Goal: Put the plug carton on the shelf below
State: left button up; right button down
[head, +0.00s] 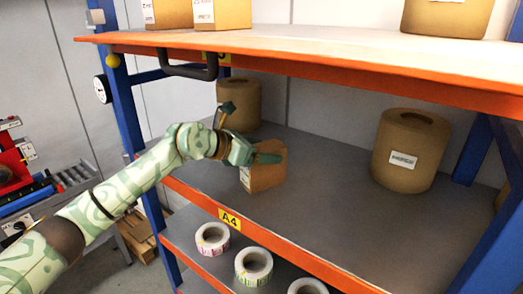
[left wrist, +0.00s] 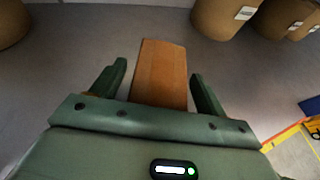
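The plug carton (head: 266,172), a small brown box with a white label, appears to stand on the grey middle shelf (head: 315,205) near its front edge. In the left wrist view the carton (left wrist: 160,75) lies between the fingers of my left gripper (left wrist: 158,70), with a gap visible on each side. In the head view my left gripper (head: 254,132) is open at the carton, one finger crossing in front of its upper part and the other raised behind. Whether either finger touches it is unclear. My right gripper is not in view.
The orange-edged upper shelf (head: 300,55) hangs overhead with a dark handle (head: 188,70). Label rolls (head: 254,265) sit on the lower shelf. Blue posts (head: 125,90) flank the rack.

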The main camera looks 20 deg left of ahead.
pick_arm(q)
jog(key=shift+r, duration=0.2)
jog(key=b+v, duration=0.3)
jog(key=v, duration=0.9)
